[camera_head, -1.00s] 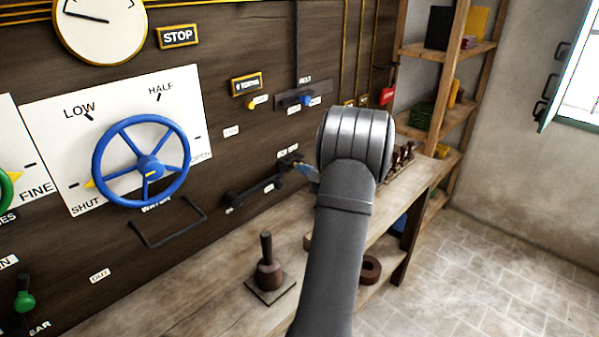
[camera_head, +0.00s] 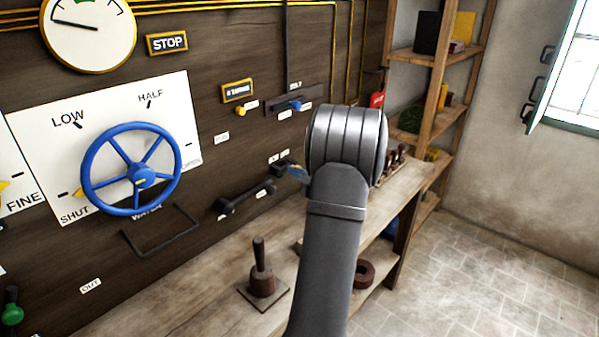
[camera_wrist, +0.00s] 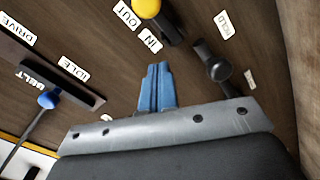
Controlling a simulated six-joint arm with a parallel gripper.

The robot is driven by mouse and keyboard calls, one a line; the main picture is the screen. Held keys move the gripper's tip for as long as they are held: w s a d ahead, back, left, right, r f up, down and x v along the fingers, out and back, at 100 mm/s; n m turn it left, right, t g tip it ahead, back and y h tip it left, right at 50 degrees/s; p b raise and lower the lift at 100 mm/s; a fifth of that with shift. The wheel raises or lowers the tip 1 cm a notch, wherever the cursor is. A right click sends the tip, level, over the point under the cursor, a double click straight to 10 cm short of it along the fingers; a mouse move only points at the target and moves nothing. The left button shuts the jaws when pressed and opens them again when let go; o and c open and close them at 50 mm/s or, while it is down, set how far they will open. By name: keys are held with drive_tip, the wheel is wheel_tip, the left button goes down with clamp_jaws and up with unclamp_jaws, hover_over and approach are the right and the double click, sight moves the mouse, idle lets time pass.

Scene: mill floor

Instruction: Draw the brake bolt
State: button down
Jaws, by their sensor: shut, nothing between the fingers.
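My gripper (camera_wrist: 157,88) is shut and empty, its blue fingers together in front of the dark panel. In the head view its blue tip (camera_head: 298,173) shows just left of my wrist. In the wrist view a yellow knob (camera_wrist: 146,8) on a black stem stands by the labels OUT and IN, beyond the fingertips. A black knobbed handle (camera_wrist: 217,68) is to the right of the fingers, by the label HOLD. The fingers appear apart from both. No visible label says brake bolt, so I cannot tell which part it is.
A blue-knobbed belt lever (camera_wrist: 48,99) sits by a slot marked DRIVE and IDLE. A blue handwheel (camera_head: 131,169) is on the panel at left. A wooden bench (camera_head: 205,290) below carries a dark plunger-like block (camera_head: 262,280). Shelves (camera_head: 445,65) stand at right.

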drive_tip(key=f+v, duration=0.1)
drive_tip(key=v, duration=0.8)
drive_tip(key=shift+d+r, duration=0.3)
drive_tip(key=shift+r, duration=0.15)
drive_tip(key=s+f+x, duration=0.1)
drive_tip(key=x, duration=0.9)
drive_tip(key=shift+w+a+f, duration=0.25)
drive_tip(key=shift+a+f, duration=0.1)
drive_tip(key=shift+a, duration=0.35)
